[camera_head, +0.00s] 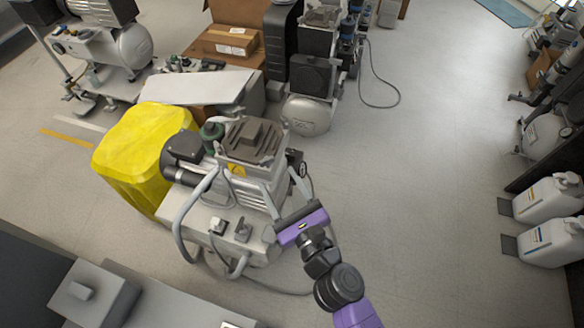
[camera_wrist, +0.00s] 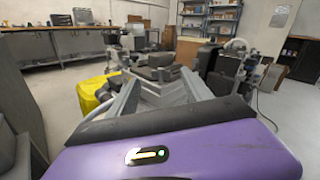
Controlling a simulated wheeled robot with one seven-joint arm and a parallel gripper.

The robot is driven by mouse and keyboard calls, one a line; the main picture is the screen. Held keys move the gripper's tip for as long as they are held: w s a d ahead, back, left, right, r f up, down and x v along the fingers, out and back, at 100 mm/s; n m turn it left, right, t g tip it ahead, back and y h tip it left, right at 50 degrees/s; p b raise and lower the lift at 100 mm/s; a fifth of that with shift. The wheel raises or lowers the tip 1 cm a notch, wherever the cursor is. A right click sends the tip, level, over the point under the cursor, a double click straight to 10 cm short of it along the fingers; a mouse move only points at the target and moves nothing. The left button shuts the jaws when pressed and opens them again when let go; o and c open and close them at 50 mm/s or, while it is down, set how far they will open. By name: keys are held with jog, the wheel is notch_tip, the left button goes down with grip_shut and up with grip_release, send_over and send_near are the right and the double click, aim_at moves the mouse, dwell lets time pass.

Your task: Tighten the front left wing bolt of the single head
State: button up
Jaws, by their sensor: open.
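The single-head compressor stands at the centre of the head view, with a dark finned head (camera_head: 252,140) on a light grey body (camera_head: 205,208). The head also shows in the wrist view (camera_wrist: 158,67), straight ahead between my fingers. My gripper (camera_head: 281,180) is open and empty, with its purple body at the compressor's right side and its grey fingers pointing toward the head. In the wrist view the two fingers (camera_wrist: 160,82) are spread wide. The front left wing bolt is too small or hidden to pick out. I cannot tell whether a finger touches the compressor.
A yellow cover (camera_head: 140,150) stands close on the compressor's left. A grey hose (camera_head: 186,215) loops along its front. Another compressor with a round tank (camera_head: 307,115) and cardboard boxes (camera_head: 228,42) stand behind. White jugs (camera_head: 550,200) stand far right. The floor (camera_head: 430,190) right of my arm is clear.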

aim_at(268, 161)
jog(key=shift+w+a+f+m, duration=0.15)
jog(key=shift+w+a+m, duration=0.35)
jog(key=shift+w, duration=0.6)
jog(key=shift+w+a+f+m, duration=0.1)
jog(key=shift+w+a+m, duration=0.4)
jog(key=shift+w, duration=0.6)
jog(key=shift+w+a+f+m, duration=0.15)
jog(key=shift+w+a+m, duration=0.35)
jog(key=shift+w, duration=0.6)
jog(key=shift+d, duration=0.15)
grip_shut()
